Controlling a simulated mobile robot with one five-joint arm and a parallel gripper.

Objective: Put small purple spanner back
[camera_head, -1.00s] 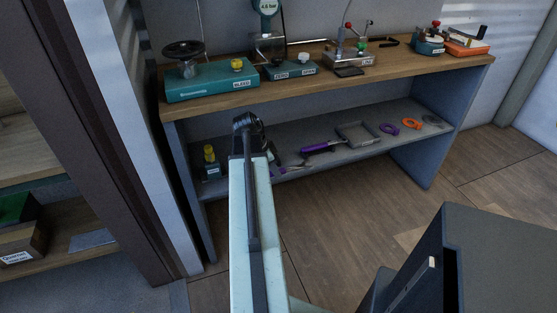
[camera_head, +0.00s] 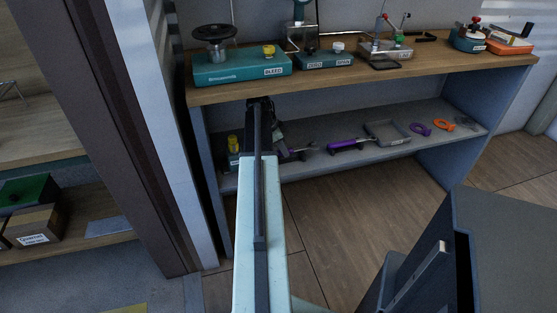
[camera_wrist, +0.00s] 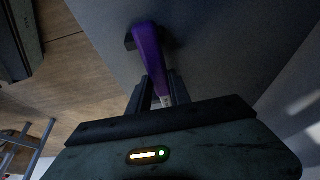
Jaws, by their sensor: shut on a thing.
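The small purple spanner (camera_wrist: 148,48) shows in the wrist view as a purple handle held between the fingers of my gripper (camera_wrist: 160,92). Its far end touches or overlaps a dark piece against a grey surface; I cannot tell which. In the head view my gripper (camera_head: 262,118) is at the left part of the grey lower shelf (camera_head: 300,172), under the bench top, and my arm hides the held spanner. A longer purple-handled tool (camera_head: 350,145) lies on that shelf, with a grey metal tool (camera_head: 300,152) left of it.
A yellow-knobbed block (camera_head: 234,150) stands left of my gripper. A grey tray (camera_head: 388,132), a purple ring (camera_head: 420,128) and an orange ring (camera_head: 445,125) lie farther right. The wooden bench top (camera_head: 330,78) above carries valve units, including the teal BLEED unit (camera_head: 235,70).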

